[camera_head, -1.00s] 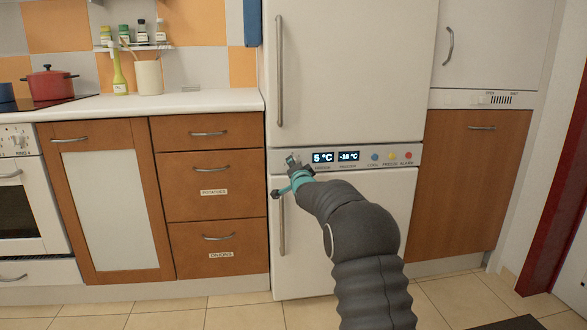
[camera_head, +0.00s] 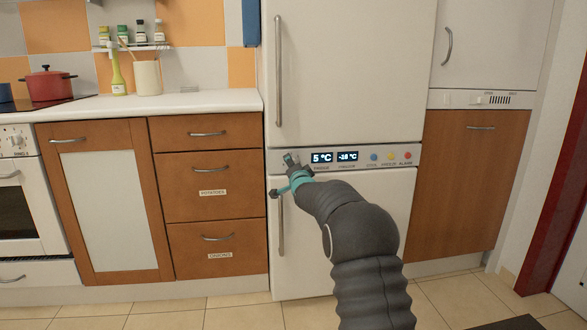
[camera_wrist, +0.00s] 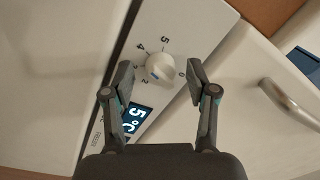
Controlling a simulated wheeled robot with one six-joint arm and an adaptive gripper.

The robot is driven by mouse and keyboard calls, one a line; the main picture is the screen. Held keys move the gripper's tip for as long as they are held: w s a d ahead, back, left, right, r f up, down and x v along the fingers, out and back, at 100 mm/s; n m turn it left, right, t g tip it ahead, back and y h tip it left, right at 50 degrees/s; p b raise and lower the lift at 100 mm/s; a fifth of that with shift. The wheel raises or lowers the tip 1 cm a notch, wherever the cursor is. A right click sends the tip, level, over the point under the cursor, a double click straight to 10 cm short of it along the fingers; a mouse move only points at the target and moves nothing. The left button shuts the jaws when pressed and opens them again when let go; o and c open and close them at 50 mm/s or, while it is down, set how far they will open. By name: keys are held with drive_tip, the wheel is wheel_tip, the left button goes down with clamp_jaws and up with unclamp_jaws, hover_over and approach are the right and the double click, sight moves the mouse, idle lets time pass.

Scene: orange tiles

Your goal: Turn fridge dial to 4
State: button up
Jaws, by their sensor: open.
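The fridge dial (camera_wrist: 160,67) is a round white knob with a small blue mark, on the fridge's control strip in the wrist view. The numbers 5, 4 and 2 and a 0 are printed around it. My gripper (camera_wrist: 160,78) is open, with one finger on each side of the dial; I cannot tell whether either finger touches it. The fridge display (camera_wrist: 135,118) reads 5 °C; it also shows in the head view (camera_head: 322,157). In the head view my gripper (camera_head: 290,160) is at the left end of the strip and hides the dial.
A freezer display (camera_head: 347,156) and coloured buttons (camera_head: 391,156) lie right of the fridge display. The upper door handle (camera_head: 278,72) and lower door handle (camera_head: 281,225) stand out near my gripper. Wooden drawers (camera_head: 210,187) are at the left.

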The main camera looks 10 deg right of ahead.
drive_tip(key=shift+s, duration=0.15)
drive_tip(key=s, duration=1.1)
drive_tip(key=shift+s+d+f, duration=0.25)
drive_tip(key=shift+s, duration=0.1)
